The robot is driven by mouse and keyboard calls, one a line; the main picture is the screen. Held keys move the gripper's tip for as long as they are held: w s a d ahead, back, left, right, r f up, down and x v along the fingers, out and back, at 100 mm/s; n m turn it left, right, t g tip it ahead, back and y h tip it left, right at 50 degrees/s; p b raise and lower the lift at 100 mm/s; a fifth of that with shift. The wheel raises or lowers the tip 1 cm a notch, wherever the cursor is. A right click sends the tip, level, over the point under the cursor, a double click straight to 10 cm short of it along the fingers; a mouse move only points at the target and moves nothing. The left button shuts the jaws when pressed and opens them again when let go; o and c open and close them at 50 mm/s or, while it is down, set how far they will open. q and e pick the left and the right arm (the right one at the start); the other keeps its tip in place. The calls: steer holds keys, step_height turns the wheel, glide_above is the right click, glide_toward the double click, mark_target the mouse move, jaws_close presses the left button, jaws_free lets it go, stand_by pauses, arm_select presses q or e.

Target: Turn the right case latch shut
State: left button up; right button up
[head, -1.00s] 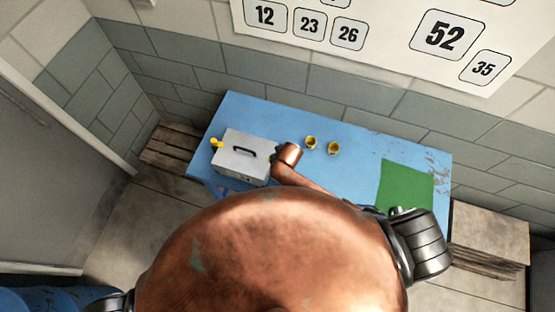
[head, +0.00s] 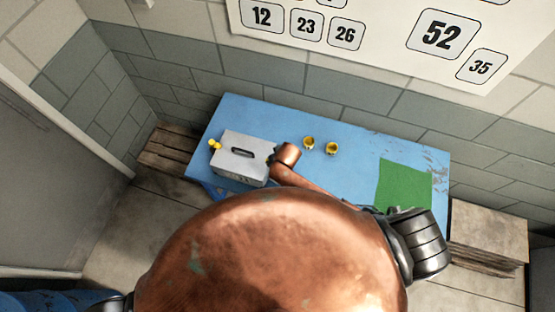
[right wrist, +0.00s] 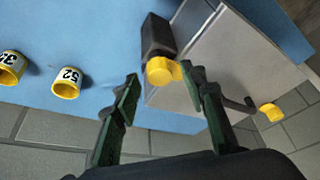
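The grey case (head: 229,166) stands on the left part of the blue table, with a dark handle on its lid. In the head view a yellow latch (head: 215,145) shows at its left end; its right end is partly hidden by my right arm. In the right wrist view the case (right wrist: 235,55) has a near yellow latch (right wrist: 161,71) beside a dark block, and a far yellow latch (right wrist: 268,112). My right gripper (right wrist: 160,82) is open; the near latch sits between its fingertips, close to the right-hand finger. Contact is unclear. My left gripper is not in view.
Two yellow numbered pieces, marked 32 (right wrist: 12,66) and 52 (right wrist: 67,83), stand on the table (head: 360,153) right of the case. A green mat (head: 404,186) lies at the table's right end. Wooden pallets (head: 488,232) stand beside the table. A wall stands close behind.

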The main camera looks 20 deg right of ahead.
steer(key=v, duration=1.1)
steer(key=shift+r, duration=0.25)
steer(key=shift+s, duration=0.15)
